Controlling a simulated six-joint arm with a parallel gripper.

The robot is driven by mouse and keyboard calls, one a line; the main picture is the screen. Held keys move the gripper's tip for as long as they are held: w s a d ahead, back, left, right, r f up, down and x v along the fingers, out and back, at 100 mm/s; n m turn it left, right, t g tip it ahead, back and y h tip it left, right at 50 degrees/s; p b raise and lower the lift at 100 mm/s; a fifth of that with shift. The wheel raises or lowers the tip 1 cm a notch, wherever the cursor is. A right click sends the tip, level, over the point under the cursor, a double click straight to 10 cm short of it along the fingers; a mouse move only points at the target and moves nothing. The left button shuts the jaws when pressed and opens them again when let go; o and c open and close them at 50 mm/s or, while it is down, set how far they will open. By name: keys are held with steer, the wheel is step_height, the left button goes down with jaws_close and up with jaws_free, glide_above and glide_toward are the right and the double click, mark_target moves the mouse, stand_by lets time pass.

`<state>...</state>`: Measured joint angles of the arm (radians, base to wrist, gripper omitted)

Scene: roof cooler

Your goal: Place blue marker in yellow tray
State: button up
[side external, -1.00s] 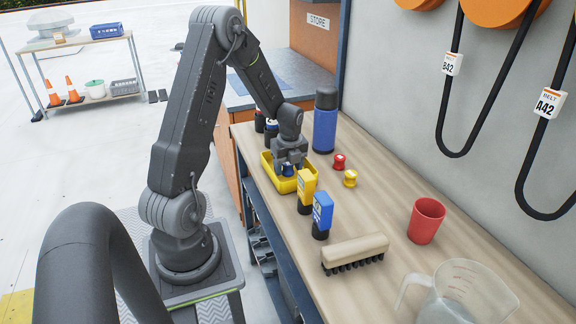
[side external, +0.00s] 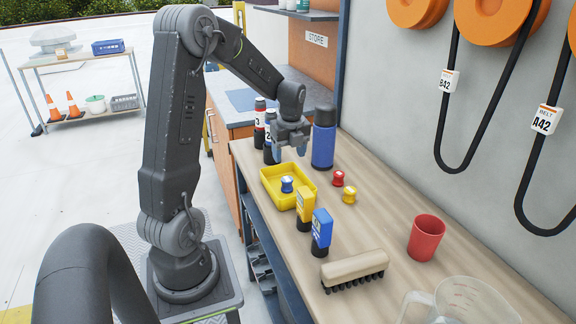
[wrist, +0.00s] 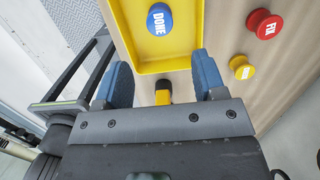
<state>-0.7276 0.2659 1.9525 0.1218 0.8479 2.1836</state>
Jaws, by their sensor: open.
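The blue marker (side external: 287,185), a small round knob, stands inside the yellow tray (side external: 268,194) on the bench. In the wrist view the blue marker (wrist: 160,18) shows the word DONE on its top, with the yellow tray (wrist: 128,40) around it. My gripper (side external: 291,150) is raised above the tray, apart from the marker. In the wrist view my gripper (wrist: 163,78) has its two blue-padded fingers wide apart, with nothing held between them.
A red marker (side external: 338,178) and a yellow marker (side external: 349,195) stand right of the tray. A blue bottle (side external: 324,140) stands behind. Yellow (side external: 304,205) and blue (side external: 321,230) tagged items, a brush (side external: 354,268) and a red cup (side external: 426,238) stand nearer the camera.

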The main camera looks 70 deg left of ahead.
steer(key=s+d+r+n+t, duration=0.1)
steer(key=d+r+n, duration=0.35)
steer(key=d, duration=0.35)
steer(key=s+d+r+n+t, duration=0.1)
steer(key=d+r+n+t, duration=0.1)
steer(key=d+r+n, duration=0.45)
steer(key=s+d+n+t, duration=0.1)
steer(key=s+d+n, duration=0.2)
steer(key=d, duration=0.4)
steer(key=s+d+n+t+h, duration=0.1)
steer(key=s+d+n, duration=0.2)
steer(key=s+d, duration=0.3)
steer(key=shift+s+d+r+n+t, duration=0.15)
steer(key=shift+d+r+n+t, duration=0.2)
steer(key=shift+d, duration=0.2)
